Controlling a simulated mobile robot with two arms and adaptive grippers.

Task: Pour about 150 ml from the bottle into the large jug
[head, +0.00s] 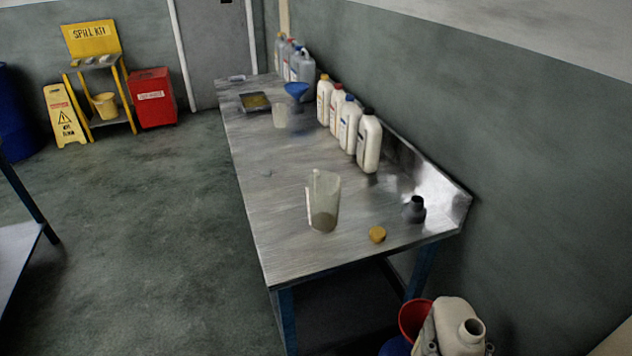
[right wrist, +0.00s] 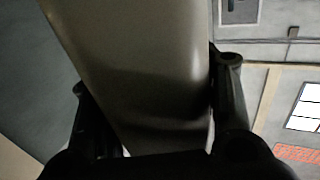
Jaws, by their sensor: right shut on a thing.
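The large jug (head: 323,205), clear and pale, stands upright on the steel bench near its front end. The bottle (head: 452,318), cream-coloured with an open mouth, is at the bottom right of the head view, beyond the bench's near right corner. My right gripper (right wrist: 155,76) is shut on the bottle; in the right wrist view its dark fingers lie on either side of the bottle's pale body (right wrist: 150,60). The bottle's lower part is cut off in the head view. The bottle is apart from the jug. My left gripper is not in view.
An orange-yellow cap (head: 377,234) and a dark grey vessel (head: 415,210) lie right of the jug. Several capped bottles (head: 369,142) line the wall. A smaller clear jug (head: 280,115), blue funnel (head: 296,89) and tray (head: 255,102) stand farther back. The bench's left side is clear.

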